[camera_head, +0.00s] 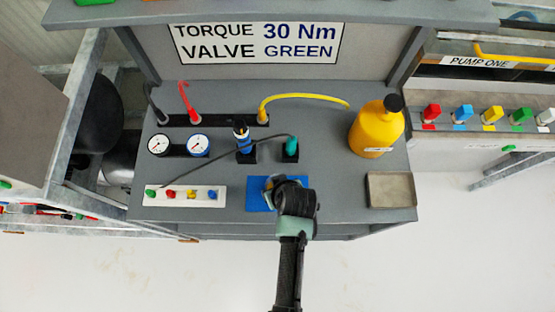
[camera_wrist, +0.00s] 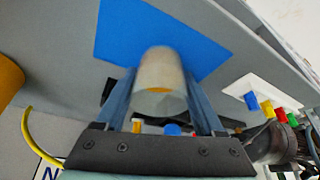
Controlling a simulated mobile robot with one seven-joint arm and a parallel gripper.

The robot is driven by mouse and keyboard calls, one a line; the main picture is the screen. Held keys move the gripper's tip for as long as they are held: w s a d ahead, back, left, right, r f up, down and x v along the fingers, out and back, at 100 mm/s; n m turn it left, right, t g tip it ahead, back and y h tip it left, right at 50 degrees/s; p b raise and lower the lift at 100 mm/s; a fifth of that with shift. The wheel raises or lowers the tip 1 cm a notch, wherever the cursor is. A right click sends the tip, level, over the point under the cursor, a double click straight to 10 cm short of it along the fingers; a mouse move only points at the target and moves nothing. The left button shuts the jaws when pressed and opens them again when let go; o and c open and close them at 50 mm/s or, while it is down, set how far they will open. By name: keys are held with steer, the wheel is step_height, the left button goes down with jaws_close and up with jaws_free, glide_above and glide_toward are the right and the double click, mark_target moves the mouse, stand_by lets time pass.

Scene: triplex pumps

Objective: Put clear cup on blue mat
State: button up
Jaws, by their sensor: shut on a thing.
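The blue mat (camera_head: 255,201) lies flat on the grey bench near its front edge, partly covered by my arm. In the wrist view the mat (camera_wrist: 125,35) spreads behind the cup. My gripper (camera_head: 272,188) is over the mat; in the wrist view its two fingers (camera_wrist: 160,82) are closed on the sides of the clear cup (camera_wrist: 160,72). The cup overlaps the mat in the wrist view. Whether its far end touches the mat cannot be told. In the head view the cup is mostly hidden by my gripper.
A white strip with coloured knobs (camera_head: 208,196) lies left of the mat. A metal tray (camera_head: 391,190) and a yellow bottle (camera_head: 374,132) stand to the right. Gauges (camera_head: 198,145) and a blue-and-black piece (camera_head: 243,140) are behind. Bare bench lies between mat and tray.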

steer(key=shift+f, duration=0.6)
steer(key=shift+f, duration=0.2)
steer(key=o, duration=1.5)
steer(key=shift+o, duration=0.2)
steer(key=shift+r, duration=0.1)
